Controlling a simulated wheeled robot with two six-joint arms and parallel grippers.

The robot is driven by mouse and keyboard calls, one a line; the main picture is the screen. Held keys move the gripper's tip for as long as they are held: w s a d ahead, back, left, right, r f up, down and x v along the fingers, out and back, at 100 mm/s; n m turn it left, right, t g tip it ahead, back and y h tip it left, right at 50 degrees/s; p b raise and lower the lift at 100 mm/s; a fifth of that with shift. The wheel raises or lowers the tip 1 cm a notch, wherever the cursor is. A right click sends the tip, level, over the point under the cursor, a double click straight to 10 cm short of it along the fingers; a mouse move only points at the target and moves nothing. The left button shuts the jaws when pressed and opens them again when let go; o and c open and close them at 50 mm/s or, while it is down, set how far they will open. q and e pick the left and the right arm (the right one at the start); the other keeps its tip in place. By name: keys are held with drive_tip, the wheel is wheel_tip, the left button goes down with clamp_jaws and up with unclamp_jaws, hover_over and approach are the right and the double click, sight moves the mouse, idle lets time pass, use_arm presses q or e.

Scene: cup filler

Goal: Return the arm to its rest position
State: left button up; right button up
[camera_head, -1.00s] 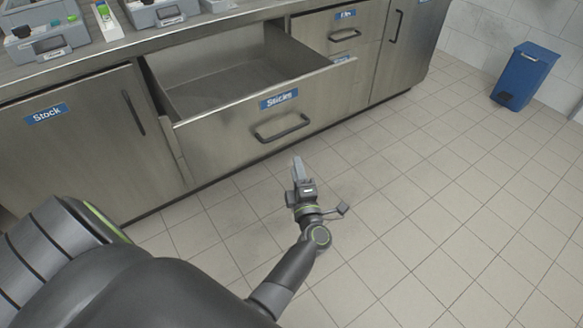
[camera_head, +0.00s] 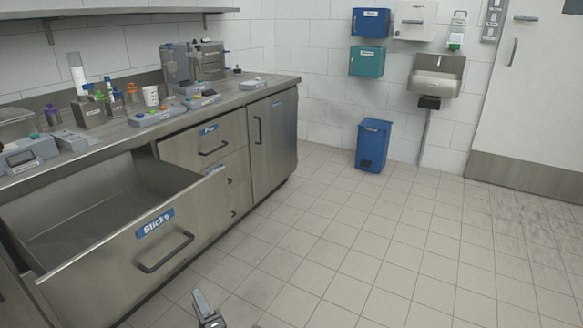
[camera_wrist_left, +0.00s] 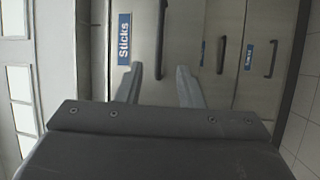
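My left gripper (camera_head: 203,304) is at the bottom edge of the head view, in front of the counter and clear of it. Most of its arm is out of the picture. In the left wrist view its two fingers (camera_wrist_left: 159,88) are spread apart with nothing between them. The drawer front labelled "Sticks" (camera_wrist_left: 145,45), with its handle, shows beyond the fingers. My right gripper is not in view.
The "Sticks" drawer (camera_head: 110,262) stands pulled out and looks empty inside. The counter top (camera_head: 225,100) holds bottles, a white cup (camera_head: 150,96) and small devices. A blue bin (camera_head: 373,146) stands by the far wall. The tiled floor (camera_head: 370,240) is clear.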

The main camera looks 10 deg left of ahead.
use_arm(q)
drive_tip(key=s+d+f+m+g+h, duration=0.1)
drive_tip(key=s+d+f+m+h, duration=0.2)
drive_tip(key=s+f+m+h, duration=0.4)
drive_tip(key=s+d+f+m+g+h, duration=0.15)
drive_tip(key=d+f+m+h, duration=0.25)
drive_tip(key=m+h, duration=0.55)
drive_tip(key=s+a+f+m+g+y+p, duration=0.1)
drive_tip(key=s+p, duration=0.5)
drive_tip(key=s, duration=0.6)
drive_tip(key=s+a+f+m+g+y+p, duration=0.1)
drive_tip(key=s+a+f+m+g+p, duration=0.3)
drive_tip(key=s, duration=0.9)
drive_tip(key=s+a+f+m+g+y+p, duration=0.2)
drive_tip(key=s+f+g+p, duration=0.4)
drive_tip(key=s+f+p, duration=0.3)
drive_tip(key=s+a+m, duration=0.1)
drive_tip(key=s+a, duration=0.1)
drive_tip(key=s, duration=0.1)
drive_tip(key=shift+s+a+p, duration=0.15)
drive_tip(key=shift+a+p, duration=0.05)
drive_tip(key=shift+p, duration=0.1)
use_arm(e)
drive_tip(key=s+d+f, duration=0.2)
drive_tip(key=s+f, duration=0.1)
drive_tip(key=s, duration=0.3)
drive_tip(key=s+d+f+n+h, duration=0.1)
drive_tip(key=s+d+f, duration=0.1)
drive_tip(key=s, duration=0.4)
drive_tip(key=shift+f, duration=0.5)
